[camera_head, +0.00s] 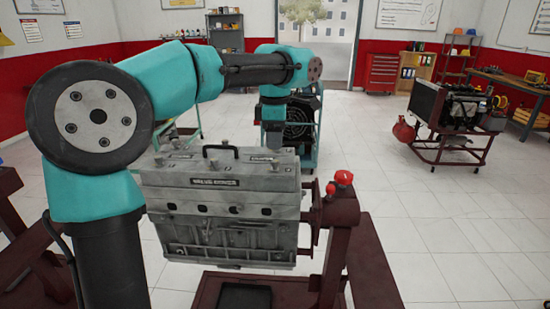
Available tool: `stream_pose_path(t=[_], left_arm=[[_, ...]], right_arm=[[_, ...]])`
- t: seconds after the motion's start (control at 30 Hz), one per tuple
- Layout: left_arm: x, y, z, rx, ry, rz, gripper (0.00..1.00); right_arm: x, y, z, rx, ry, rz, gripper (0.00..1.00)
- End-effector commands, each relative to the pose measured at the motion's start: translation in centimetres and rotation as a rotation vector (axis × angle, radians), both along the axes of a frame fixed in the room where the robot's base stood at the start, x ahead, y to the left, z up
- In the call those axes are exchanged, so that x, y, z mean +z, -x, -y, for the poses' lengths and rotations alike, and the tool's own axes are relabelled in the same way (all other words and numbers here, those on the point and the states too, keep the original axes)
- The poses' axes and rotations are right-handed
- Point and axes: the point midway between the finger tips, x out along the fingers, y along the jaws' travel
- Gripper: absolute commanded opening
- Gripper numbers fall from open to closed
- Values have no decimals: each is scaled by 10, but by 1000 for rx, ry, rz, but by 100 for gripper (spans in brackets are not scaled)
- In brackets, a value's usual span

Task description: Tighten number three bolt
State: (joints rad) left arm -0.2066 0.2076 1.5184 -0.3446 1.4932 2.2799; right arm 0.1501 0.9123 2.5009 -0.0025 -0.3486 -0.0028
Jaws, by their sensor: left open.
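A grey engine block (230,215) hangs on a dark red stand, with a grey cover (215,182) on top carrying a black handle (220,148). Several small bolt heads stand on the cover, one near its left front (160,160). Their numbers are too small to read, so I cannot tell which is number three. My left arm reaches across above the engine, and its wrist bends down over the cover's right part. My left gripper (273,136) is open, small and dark below that wrist, close above or behind the cover. I cannot tell whether it touches a bolt. My right gripper is out of view.
The dark red stand post (341,235) with a red knob (343,178) rises right of the engine. A black tray (245,296) lies below. A teal cart (307,148) with a black unit is behind. Another engine trainer (450,115) stands right. Floor between is clear.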

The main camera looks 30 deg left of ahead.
Motion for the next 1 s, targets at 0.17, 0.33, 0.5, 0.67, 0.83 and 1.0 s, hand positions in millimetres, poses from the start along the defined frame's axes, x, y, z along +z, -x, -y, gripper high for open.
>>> stream_pose_path(t=[0.17,0.33,0.5,0.67,0.83,1.0], left_arm=[[-31,1,0,0,0,-4,46],[-52,0,0,0,0,-2,46],[-60,0,0,0,0,-1,46],[-61,0,0,0,0,0,46],[-61,0,0,0,0,0,39],[-61,0,0,0,0,0,23]], right_arm=[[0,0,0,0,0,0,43],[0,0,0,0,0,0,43],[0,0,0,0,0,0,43],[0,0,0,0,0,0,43],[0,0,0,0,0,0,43],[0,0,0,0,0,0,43]])
